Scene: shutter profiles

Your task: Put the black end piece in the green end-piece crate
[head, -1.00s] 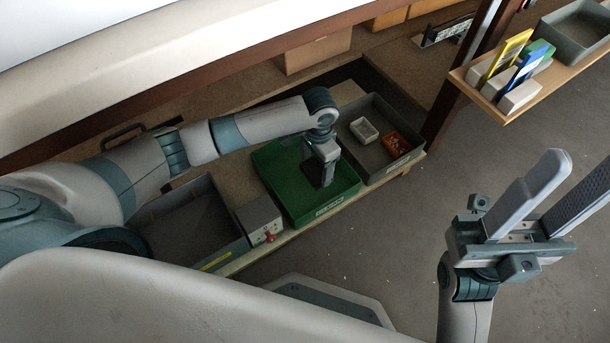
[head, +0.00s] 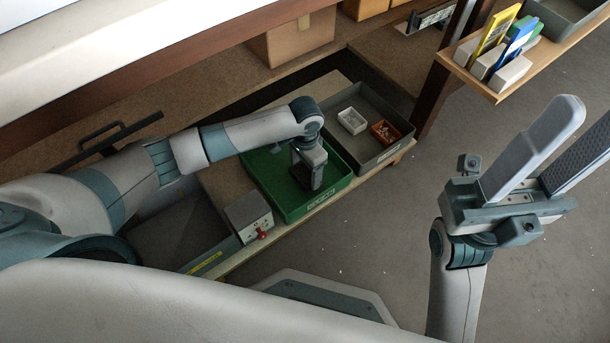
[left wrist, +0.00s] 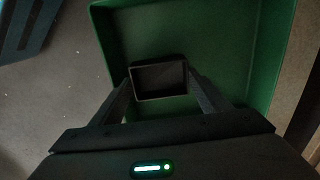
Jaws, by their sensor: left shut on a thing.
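My left gripper (head: 308,172) is over the green crate (head: 330,196), pointing down inside its outline. In the left wrist view its two fingers are shut on the black end piece (left wrist: 158,80), a small dark box-like piece. Behind the piece is the green crate's floor (left wrist: 215,40). I cannot tell how high the piece is above the floor. In the head view the gripper mostly hides the piece. My right gripper (head: 555,150) is at the right, its fingers apart and empty, over the floor.
A grey crate (head: 388,158) with a white tray (head: 351,121) and an orange-brown tray (head: 385,132) stands right of the green crate. A grey box with a red knob (head: 248,215) stands left. A shelf (head: 490,92) holding yellow and blue items is at upper right.

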